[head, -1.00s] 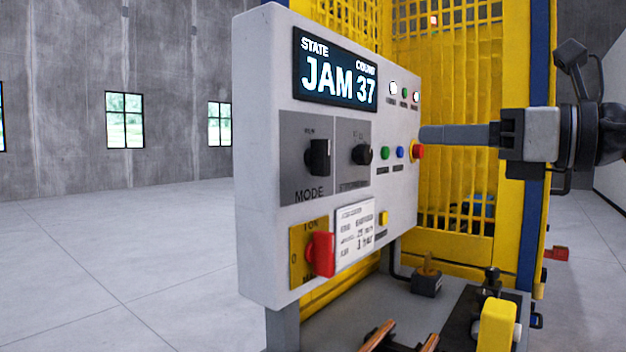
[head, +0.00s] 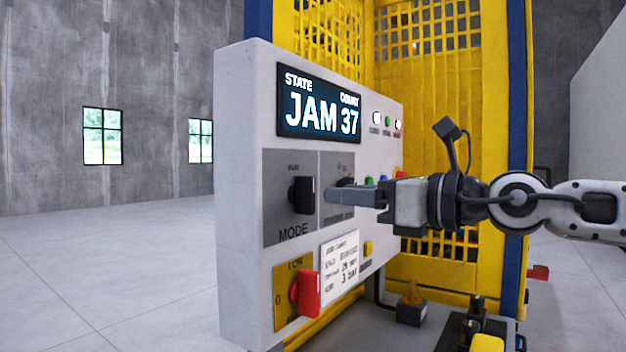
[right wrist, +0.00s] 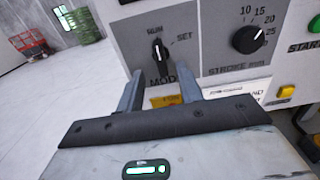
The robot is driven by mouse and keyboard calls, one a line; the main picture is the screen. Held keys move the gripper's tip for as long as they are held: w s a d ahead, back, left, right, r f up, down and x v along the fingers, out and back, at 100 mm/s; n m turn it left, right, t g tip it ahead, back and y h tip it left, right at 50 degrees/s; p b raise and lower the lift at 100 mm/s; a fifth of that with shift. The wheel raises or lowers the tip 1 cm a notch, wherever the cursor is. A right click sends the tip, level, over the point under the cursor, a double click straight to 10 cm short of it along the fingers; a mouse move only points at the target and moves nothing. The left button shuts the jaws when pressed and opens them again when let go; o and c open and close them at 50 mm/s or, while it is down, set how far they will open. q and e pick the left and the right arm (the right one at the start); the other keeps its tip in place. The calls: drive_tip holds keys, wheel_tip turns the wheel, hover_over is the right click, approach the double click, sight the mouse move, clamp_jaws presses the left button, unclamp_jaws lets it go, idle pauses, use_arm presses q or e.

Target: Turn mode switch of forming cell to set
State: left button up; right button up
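The mode switch (head: 302,195) is a black knob on a dark grey plate on the forming cell's light panel (head: 238,130). In the right wrist view the mode switch (right wrist: 160,56) has its white mark pointing up toward RUN; SET is printed to its upper right. My right gripper (head: 328,197) reaches in from the right, just right of the switch. In the right wrist view the right gripper (right wrist: 160,90) is open, its two fingers apart and empty, with the switch ahead between them, seemingly not touched. My left gripper is out of view.
The stroke knob (right wrist: 249,39) is right of the mode switch, partly hidden by my gripper in the head view. The display (head: 320,107) reads JAM 37. A red rotary handle (head: 306,294) sits below the switch. Yellow mesh guarding (head: 440,80) stands behind.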

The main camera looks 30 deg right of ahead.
sight(313, 192)
drive_tip(key=shift+p+x, duration=1.05)
drive_tip(key=shift+x, duration=2.25)
clamp_jaws()
